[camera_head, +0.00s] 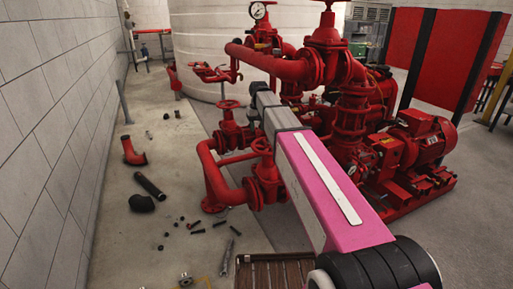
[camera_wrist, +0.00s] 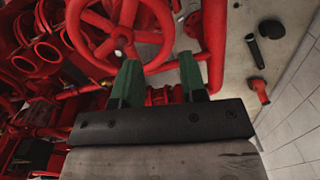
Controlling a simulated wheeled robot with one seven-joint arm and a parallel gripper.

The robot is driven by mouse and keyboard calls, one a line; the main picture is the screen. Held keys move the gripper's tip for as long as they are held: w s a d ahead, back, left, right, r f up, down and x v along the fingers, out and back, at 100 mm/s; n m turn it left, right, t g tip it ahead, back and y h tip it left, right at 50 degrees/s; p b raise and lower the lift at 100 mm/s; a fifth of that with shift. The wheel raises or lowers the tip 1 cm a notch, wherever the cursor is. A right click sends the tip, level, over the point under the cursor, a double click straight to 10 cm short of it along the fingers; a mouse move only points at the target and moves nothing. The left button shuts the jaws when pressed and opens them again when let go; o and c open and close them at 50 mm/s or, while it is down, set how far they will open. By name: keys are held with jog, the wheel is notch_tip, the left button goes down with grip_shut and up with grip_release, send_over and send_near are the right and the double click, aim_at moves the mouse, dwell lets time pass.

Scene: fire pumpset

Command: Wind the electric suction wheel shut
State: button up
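A red spoked handwheel (camera_wrist: 120,36) fills the top left of the wrist view, close to my gripper (camera_wrist: 159,62). My gripper's two green fingers are apart, with a gap between them. The left fingertip overlaps the wheel's lower rim and hub area in the picture, and the right fingertip is just right of the rim. I cannot tell whether they touch it. In the head view, red handwheels show at the left valve (camera_head: 228,104) and the nearer valve (camera_head: 262,145). I cannot tell which is the electric suction wheel. My arm hides part of the pumpset there.
A grey block wall (camera_head: 50,110) runs along the left. Loose pipe pieces (camera_head: 150,186) and small parts lie on the floor. A pale tank (camera_head: 205,50) stands behind.

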aim_at(268, 146)
jog(key=shift+n, duration=0.3)
jog(key=f, duration=1)
jog(key=shift+s+a+f, duration=0.1)
jog(key=shift+a+f, duration=0.1)
jog(key=shift+f, duration=0.2)
jog(key=shift+c, duration=0.3)
grip_shut()
